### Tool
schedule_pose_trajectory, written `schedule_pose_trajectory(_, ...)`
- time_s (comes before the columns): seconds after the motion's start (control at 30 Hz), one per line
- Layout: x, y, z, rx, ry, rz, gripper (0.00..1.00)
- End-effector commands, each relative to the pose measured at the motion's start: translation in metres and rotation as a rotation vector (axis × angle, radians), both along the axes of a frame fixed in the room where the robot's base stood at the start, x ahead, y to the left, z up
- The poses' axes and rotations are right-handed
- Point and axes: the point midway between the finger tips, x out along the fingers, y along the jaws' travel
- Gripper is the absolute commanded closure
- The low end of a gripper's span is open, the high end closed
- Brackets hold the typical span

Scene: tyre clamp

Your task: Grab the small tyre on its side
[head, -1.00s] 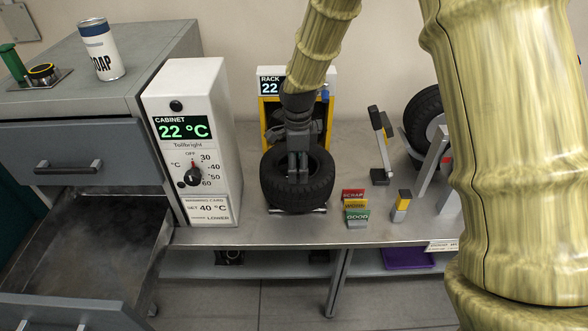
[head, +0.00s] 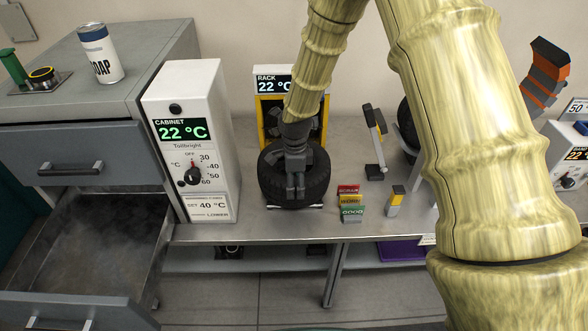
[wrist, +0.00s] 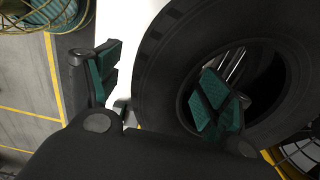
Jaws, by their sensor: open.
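The small black tyre (head: 272,188) sits on a thin pale plate on the steel bench in the head view. My gripper (head: 296,190) comes down over it from above and hides its middle. In the wrist view, the tyre (wrist: 165,55) fills the right side. My gripper (wrist: 160,88) is open with its green-padded fingers apart: the left finger is outside the tyre's outer edge and the right finger appears over its centre hole. The tyre's wall lies between them in this view. I cannot tell whether either pad touches the rubber.
The white cabinet controller (head: 190,145) stands close left of the tyre, and a yellow-framed rack (head: 264,118) stands behind. Coloured label blocks (head: 351,203) and a grey-yellow block (head: 396,200) are at right. An open drawer (head: 85,240) is at lower left. A second dark tyre (head: 405,125) is partly hidden by my arm.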

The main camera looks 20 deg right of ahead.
Motion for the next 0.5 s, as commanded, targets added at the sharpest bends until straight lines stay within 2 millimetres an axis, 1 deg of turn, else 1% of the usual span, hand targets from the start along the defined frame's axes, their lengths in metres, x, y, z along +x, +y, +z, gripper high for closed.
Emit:
schedule_pose_trajectory(0.2,0.000,0.000,-0.017,0.000,0.001,0.001,0.21)
schedule_pose_trajectory(0.5,0.000,0.000,-0.023,0.001,-0.001,0.001,0.21)
